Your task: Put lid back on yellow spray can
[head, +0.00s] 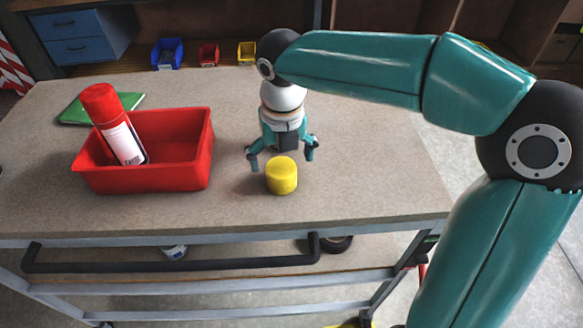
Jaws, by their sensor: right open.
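A short yellow cylinder that looks like the lid (281,177) stands upright on the table (365,185) near its front edge. My right gripper (281,156) is open just behind and above it, pointing down, its fingers spread to either side. I cannot tell whether a finger touches the lid. A spray can (123,140) with a red cap and white label leans in the red bin (145,180) at the left. No yellow spray can body is visible. My left gripper is out of view.
A green flat item (72,114) lies behind the bin. A dark handle bar (170,265) runs along the table's front. A can (174,252) and a black ring (337,244) are on the lower shelf. The tabletop right of the lid is clear.

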